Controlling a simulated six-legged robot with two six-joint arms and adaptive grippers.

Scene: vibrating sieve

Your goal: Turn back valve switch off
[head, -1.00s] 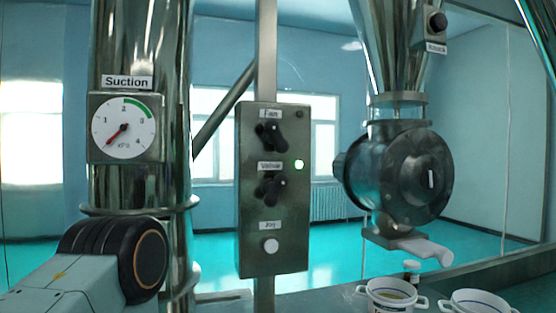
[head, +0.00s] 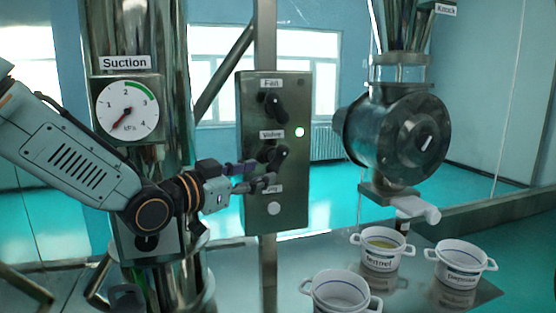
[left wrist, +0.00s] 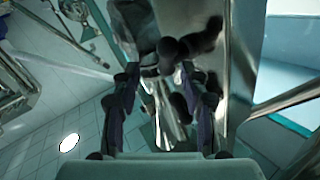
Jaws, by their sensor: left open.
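The valve switch (head: 279,156) is a black knob on the grey control panel (head: 250,218), under the label "Valve". Its handle tilts up to the right. My left gripper (head: 262,174) is open, with its fingers at the panel just left of and below this knob. I cannot tell whether they touch it. In the left wrist view a dark knob (left wrist: 171,50) shows at the far end of the open left gripper (left wrist: 158,74), near the fingertips. My right gripper is out of view.
The fan switch (head: 273,105) sits above and the pale jog button (head: 274,208) below. A lit lamp (head: 299,132) is beside them. The suction gauge (head: 127,108) is on the steel column at left. White pots (head: 379,262) stand at lower right.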

